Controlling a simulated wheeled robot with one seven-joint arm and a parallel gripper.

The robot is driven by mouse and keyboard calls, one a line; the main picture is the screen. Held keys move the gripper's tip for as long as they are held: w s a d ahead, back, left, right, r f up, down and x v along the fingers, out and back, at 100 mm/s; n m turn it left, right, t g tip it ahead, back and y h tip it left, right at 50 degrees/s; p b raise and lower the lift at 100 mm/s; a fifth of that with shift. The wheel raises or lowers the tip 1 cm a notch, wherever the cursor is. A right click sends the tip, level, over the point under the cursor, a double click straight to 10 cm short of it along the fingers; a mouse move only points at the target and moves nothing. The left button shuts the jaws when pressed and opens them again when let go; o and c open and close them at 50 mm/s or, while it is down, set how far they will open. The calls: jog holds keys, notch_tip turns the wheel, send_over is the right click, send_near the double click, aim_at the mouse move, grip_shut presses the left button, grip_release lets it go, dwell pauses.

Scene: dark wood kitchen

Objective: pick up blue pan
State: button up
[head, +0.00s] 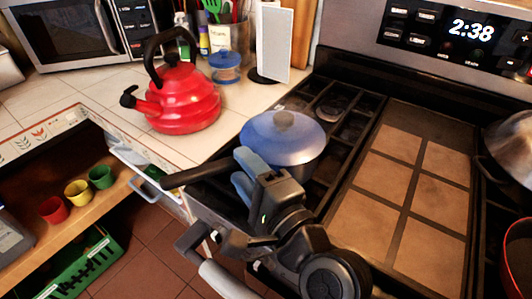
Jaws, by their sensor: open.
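The blue pan (295,158) sits on the left burner grate of the stove, with a blue lid and dark knob on top. Its long dark handle (200,170) points left, out over the counter edge. My gripper (244,174) is at the near left side of the pan, around the inner end of the handle. Its blue fingertips are apart, one above and one below the handle's line. I cannot tell whether they touch the handle, as the gripper hides part of it.
A red kettle (182,98) stands on the tiled counter left of the pan. A griddle plate (405,190) covers the stove's middle. A covered pan (510,145) and a red pot (518,255) are at the right. An open drawer (150,168) and a shelf with cups (77,192) lie below left.

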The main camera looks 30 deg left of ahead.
jog(key=shift+x, duration=1.25)
jog(key=shift+c, duration=0.4)
jog(key=shift+d, duration=0.1)
grip_shut()
jog(key=shift+r, duration=0.1)
